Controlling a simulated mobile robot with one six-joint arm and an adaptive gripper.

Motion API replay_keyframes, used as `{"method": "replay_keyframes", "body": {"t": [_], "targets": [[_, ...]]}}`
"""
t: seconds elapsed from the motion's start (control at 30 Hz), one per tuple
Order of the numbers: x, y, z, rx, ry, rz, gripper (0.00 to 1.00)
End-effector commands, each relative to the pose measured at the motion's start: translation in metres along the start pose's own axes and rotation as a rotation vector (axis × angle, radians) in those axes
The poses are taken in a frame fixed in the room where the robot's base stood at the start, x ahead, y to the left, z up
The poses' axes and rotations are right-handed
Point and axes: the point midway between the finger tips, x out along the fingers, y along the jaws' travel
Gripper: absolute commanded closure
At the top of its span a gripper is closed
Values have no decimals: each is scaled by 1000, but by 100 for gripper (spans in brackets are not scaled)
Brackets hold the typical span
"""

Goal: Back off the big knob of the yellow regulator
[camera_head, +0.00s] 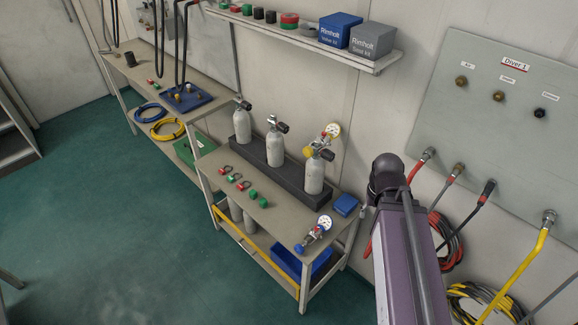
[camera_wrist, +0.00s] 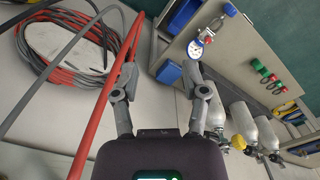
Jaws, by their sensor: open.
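The yellow regulator (camera_head: 309,152) sits at the top of the rightmost grey cylinder (camera_head: 314,178), with a round white gauge (camera_head: 333,130) beside it. In the wrist view its yellow knob (camera_wrist: 238,142) shows at the lower right, beyond my right finger. In the head view my arm covers the right foreground and my gripper cannot be made out.
A second regulator with a blue knob (camera_head: 305,246) lies on the bench (camera_head: 262,215) near its front corner. A blue box (camera_head: 345,205) is at the bench's right end. Hoses hang below the Diver 1 panel (camera_head: 480,130); a red hose (camera_wrist: 98,105) passes close to my left finger.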

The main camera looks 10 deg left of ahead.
Motion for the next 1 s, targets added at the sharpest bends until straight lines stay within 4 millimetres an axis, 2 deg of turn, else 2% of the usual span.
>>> {"method": "replay_keyframes", "body": {"t": [0.07,0.1,0.2,0.37,0.57,0.77,1.0], "targets": [[0,0,0,0,0,0,43],[0,0,0,0,0,0,31],[2,0,-1,-7,1,6,6],[12,-1,-10,-53,11,51,6],[35,-11,-36,-212,36,201,6],[60,-24,-76,-453,65,440,6],[75,-59,-128,-764,80,764,6]]}}
